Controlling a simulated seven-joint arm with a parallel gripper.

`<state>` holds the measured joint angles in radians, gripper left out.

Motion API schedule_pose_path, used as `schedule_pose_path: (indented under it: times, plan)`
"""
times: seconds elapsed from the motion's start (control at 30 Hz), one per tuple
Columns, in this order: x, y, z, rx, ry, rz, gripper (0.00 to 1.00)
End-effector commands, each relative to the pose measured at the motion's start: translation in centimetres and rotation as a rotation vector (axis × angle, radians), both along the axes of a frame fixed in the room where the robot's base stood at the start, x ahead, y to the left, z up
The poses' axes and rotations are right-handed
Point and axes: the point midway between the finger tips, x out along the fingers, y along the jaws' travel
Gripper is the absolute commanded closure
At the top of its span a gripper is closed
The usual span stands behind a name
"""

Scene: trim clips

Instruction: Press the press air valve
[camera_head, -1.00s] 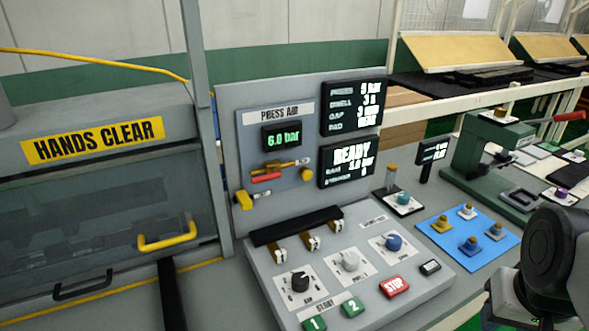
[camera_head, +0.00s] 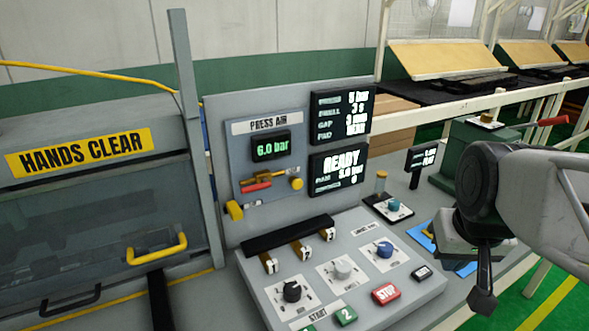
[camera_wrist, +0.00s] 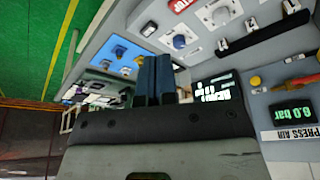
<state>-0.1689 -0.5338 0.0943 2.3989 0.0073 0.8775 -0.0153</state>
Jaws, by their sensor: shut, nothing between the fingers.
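The press air valve (camera_head: 262,178), a brass body with a red lever (camera_head: 256,187), is mounted on the grey panel below the PRESS AIR label and the 6.0 bar readout (camera_head: 270,146). A yellow knob (camera_head: 296,183) is at its right. In the wrist view the red lever (camera_wrist: 302,82) shows at the right edge, partly cut off. My gripper (camera_head: 482,300) hangs at the right of the head view, well apart from the valve. Its dark fingers (camera_wrist: 153,78) are shut and empty in the wrist view.
Below the panel stands a sloped console with knobs (camera_head: 292,291), toggle switches and a red STOP button (camera_head: 385,294). Black screens (camera_head: 338,172) sit right of the valve. A post (camera_head: 190,130) and the HANDS CLEAR guard (camera_head: 80,152) stand left. A green press (camera_head: 452,155) stands behind my arm.

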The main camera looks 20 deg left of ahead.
Motion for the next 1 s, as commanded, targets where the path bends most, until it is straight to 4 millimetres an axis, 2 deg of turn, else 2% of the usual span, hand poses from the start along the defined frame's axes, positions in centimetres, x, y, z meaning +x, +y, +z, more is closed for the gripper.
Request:
schedule_pose_path:
  times: [0.2,0.5,0.77,1.0]
  plan:
    - [2.9,3.9,1.6,0.009,-0.029,0.088,1.00]
    - [6.4,9.9,3.5,0.024,-0.069,0.206,1.00]
    - [8.6,15.7,5.0,0.040,-0.105,0.305,1.00]
    - [10.1,21.5,6.2,0.057,-0.135,0.398,1.00]
